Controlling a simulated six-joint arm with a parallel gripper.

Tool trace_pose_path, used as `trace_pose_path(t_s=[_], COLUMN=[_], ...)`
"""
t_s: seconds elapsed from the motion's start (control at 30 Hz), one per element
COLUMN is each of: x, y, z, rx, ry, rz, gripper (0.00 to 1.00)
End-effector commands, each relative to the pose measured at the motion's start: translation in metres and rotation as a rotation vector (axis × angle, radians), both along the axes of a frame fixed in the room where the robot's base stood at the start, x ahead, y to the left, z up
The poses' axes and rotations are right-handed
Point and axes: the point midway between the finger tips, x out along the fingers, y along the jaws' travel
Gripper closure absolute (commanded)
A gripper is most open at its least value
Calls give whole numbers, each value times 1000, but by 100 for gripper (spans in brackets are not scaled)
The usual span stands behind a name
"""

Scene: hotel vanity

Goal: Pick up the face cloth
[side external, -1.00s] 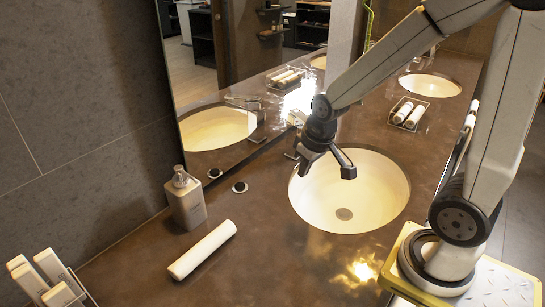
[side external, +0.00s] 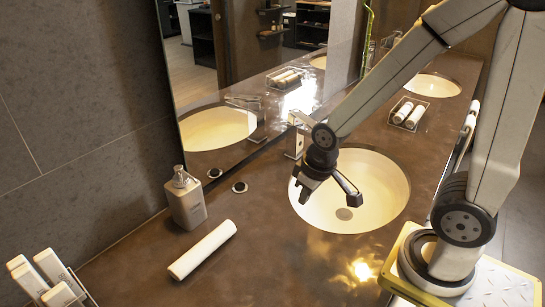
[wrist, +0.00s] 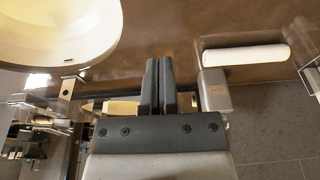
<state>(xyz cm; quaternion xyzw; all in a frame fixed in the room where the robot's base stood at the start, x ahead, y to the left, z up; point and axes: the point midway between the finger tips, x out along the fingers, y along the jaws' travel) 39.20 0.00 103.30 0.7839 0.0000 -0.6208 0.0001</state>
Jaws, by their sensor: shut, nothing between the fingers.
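The face cloth looks like a white rolled cylinder (side external: 203,250) lying on the brown counter, in front of the soap dispenser. It also shows whole in the wrist view (wrist: 245,55), at the upper right. My gripper (side external: 306,196) is over the left edge of the near sink, to the right of the cloth and apart from it. In the wrist view its two dark fingers (wrist: 158,62) are close together with nothing between them.
A grey soap dispenser (side external: 186,200) stands behind the cloth. The near sink (side external: 375,195) is under my gripper. White bottles in a holder (side external: 48,275) stand at the lower left. A rack of white rolls (side external: 408,114) sits farther back. The counter right of the cloth is clear.

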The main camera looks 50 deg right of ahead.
Motion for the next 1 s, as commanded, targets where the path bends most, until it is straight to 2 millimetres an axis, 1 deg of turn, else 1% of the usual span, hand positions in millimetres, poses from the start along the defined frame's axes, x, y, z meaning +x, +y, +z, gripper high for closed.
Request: trace_pose_path(t_s=[0.07,0.1,0.17,0.2,0.27,0.3,0.37,0.4,0.43,0.77,0.87,1.0], x=[0,0,0,0,0,0,0,0,0,1,3,8], y=[0,0,0,0,0,0,0,0,0,0,0,1], z=[0,0,0,0,0,0,0,0,0,-1,-5,-13], rx=[0,0,0,0,0,0,0,0,0,8,27,80], ry=[0,0,0,0,0,0,0,0,0,12,42,117], rz=[0,0,0,0,0,0,0,0,0,-19,-56,-155], gripper=[100,97,78,65,46,33,14,2,0,0,0,0])
